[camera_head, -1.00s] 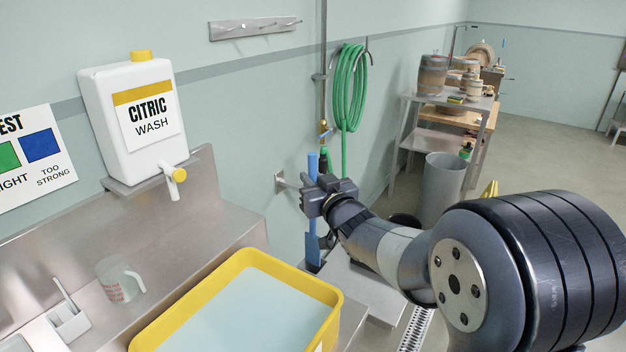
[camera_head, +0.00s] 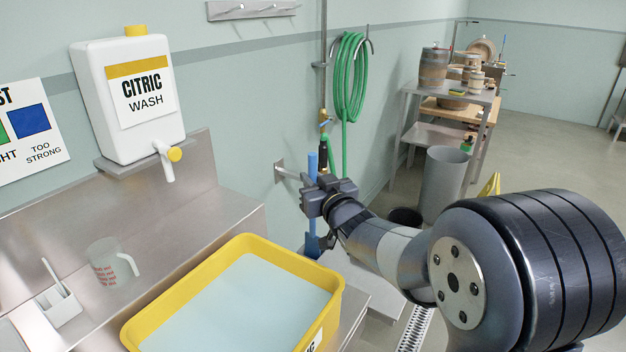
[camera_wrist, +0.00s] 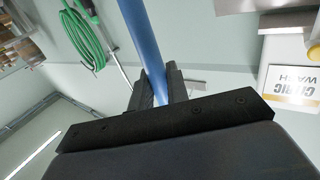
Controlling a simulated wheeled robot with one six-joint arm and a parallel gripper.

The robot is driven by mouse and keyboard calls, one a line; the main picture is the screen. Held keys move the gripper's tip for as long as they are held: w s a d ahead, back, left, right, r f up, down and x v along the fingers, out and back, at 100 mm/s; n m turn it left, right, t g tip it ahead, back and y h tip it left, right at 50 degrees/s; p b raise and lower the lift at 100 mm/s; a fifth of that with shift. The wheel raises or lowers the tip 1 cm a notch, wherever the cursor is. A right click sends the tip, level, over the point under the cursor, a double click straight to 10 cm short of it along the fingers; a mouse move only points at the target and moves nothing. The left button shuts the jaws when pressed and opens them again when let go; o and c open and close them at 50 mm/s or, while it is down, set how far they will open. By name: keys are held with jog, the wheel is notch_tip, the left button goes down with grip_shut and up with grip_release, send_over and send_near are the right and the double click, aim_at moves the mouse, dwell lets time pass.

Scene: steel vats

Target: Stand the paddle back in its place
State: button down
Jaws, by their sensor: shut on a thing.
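The blue paddle (camera_head: 313,165) stands roughly upright near the wall, to the right of the steel counter. My gripper (camera_head: 322,190) is shut on its shaft. In the wrist view the blue shaft (camera_wrist: 141,48) runs between my gripper's two black fingers (camera_wrist: 158,88). In the head view my gripper hides part of the shaft, and the paddle's lower end is partly hidden behind the arm and low steel surface. A steel wall bracket (camera_head: 281,172) sticks out just left of the shaft; I cannot tell whether they touch.
A yellow tub (camera_head: 133,330) of pale liquid stands on the counter, left of my arm. A green hose (camera_head: 349,80) hangs on the wall behind. A grey bin (camera_head: 444,182) and a steel shelf (camera_head: 481,98) with wooden barrels stand further back.

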jog(key=shift+f+b, duration=2.75)
jog(key=shift+f, duration=0.3)
jog(key=c, duration=1.3)
grip_release()
jog(key=v, duration=1.1)
jog(key=shift+w+a, duration=0.1)
jog(key=shift+w, duration=0.1)
